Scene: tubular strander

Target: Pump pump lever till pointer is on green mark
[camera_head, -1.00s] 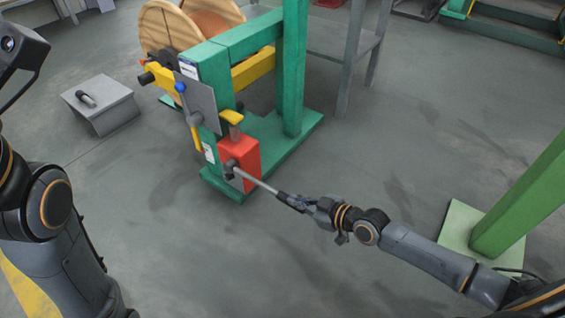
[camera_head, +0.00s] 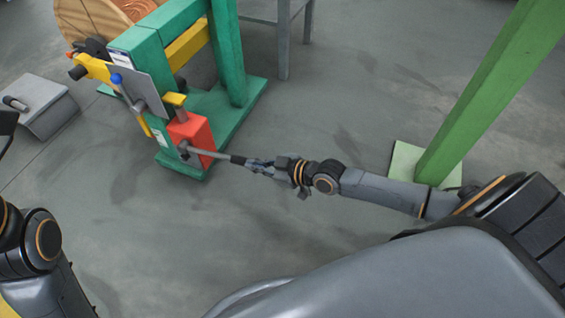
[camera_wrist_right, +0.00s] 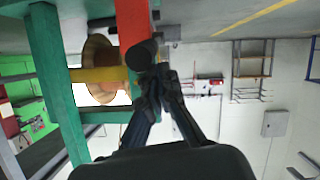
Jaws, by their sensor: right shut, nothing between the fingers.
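The red pump box (camera_head: 197,130) sits low on the green machine frame in the head view. Its pump lever (camera_head: 212,154) sticks out to the right, a thin grey rod with a dark grip at its end. My right gripper (camera_head: 250,162) is at that grip, with its fingers shut and nothing between them. In the right wrist view the closed fingertips (camera_wrist_right: 158,82) are right by the dark round lever end (camera_wrist_right: 141,55); whether they touch it I cannot tell. No pointer or green mark can be made out.
A grey panel (camera_head: 145,92) with a blue-knobbed handle (camera_head: 117,79) stands above the pump. A wooden reel (camera_head: 75,20) is behind. A grey box (camera_head: 38,100) stands at left. A light green post (camera_head: 490,85) rises at right. The floor in front is clear.

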